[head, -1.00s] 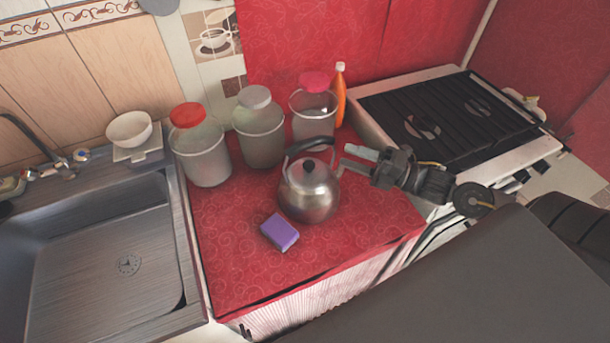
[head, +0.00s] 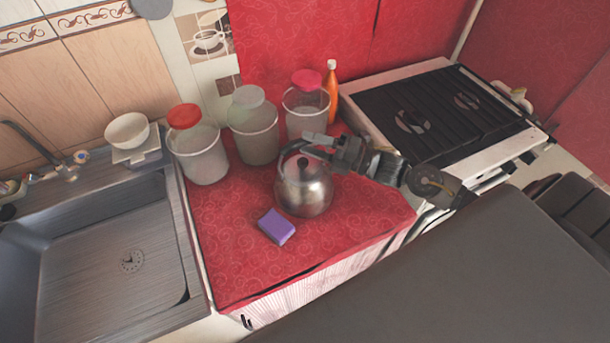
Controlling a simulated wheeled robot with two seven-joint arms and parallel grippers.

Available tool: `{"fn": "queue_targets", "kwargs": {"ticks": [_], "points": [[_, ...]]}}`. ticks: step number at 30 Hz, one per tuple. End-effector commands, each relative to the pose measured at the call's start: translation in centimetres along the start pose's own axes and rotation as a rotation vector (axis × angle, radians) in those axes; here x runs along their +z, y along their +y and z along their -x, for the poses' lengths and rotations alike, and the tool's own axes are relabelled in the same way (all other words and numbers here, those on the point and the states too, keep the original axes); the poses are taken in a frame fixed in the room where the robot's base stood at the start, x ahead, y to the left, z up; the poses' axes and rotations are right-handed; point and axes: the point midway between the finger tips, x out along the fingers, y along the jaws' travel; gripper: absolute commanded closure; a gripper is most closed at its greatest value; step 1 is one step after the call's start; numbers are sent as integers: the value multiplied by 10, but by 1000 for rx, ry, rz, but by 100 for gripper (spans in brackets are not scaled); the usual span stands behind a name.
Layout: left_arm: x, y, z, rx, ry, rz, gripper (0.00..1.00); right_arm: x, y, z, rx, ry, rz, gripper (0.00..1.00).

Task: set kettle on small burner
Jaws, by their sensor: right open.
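The steel kettle (head: 304,192) with a dark lid knob and dark handle stands upright on the red oilcloth counter (head: 235,260). My right gripper (head: 312,146) is open at the top of the kettle, its fingers by the handle. It partly hides the handle, and I cannot tell whether the fingers touch it. The stove (head: 478,160) stands to the right of the counter, with dark grates over its top. Two burners show, a nearer one (head: 412,122) and a farther one (head: 467,101); the farther looks smaller. My left gripper is not in view.
A purple sponge (head: 276,227) lies left of and in front of the kettle. Several lidded jars (head: 254,135) and an orange bottle (head: 332,95) stand behind it. The sink (head: 95,250) is at the left, with a white bowl (head: 127,130) behind. The stove grates are clear.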

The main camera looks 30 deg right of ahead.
Motion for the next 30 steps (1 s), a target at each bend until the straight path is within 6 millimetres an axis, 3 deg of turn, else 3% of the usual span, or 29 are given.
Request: {"fn": "queue_targets", "kwargs": {"ticks": [1,5,13,24,30], "points": [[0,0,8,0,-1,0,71,1,5,-9,3,-2,-2,53],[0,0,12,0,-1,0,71,1,2,-21,0,-1,0,53],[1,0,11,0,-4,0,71,0,0,-23,-1,0,0,53],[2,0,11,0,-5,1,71,0,0,-23,-1,0,0,100],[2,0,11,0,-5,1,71,0,0,-23,-1,0,0,100]]}}
